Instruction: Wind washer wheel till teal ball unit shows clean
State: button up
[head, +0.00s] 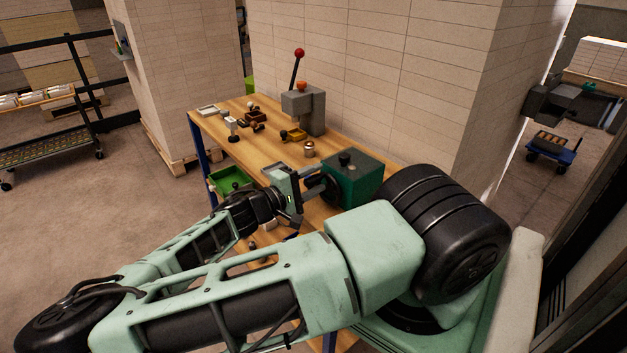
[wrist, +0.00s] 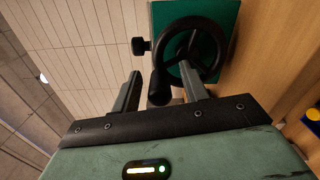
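The washer is a dark green box (head: 352,180) on the workbench, with a black knob on top. Its black spoked wheel (wrist: 192,50) faces my gripper in the wrist view, and the green box (wrist: 226,12) shows behind it. A black handle (wrist: 158,90) sticks out from the wheel's rim toward the wrist camera. My gripper (wrist: 160,70) is open, with its fingers on either side of the handle and gaps visible on both sides. In the head view, my gripper (head: 311,180) is at the wheel side of the box. I cannot make out a teal ball unit.
The wooden workbench (head: 265,150) holds a grey press (head: 304,109) with a red-knobbed lever, a small metal cup (head: 309,149) and several small parts farther back. A green bin (head: 231,180) is at the bench's left side. A tall wrapped stack (head: 380,80) stands behind the bench.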

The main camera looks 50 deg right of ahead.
jog(key=b+v, duration=0.5)
jog(key=v, duration=1.2)
jog(key=shift+a, duration=0.2)
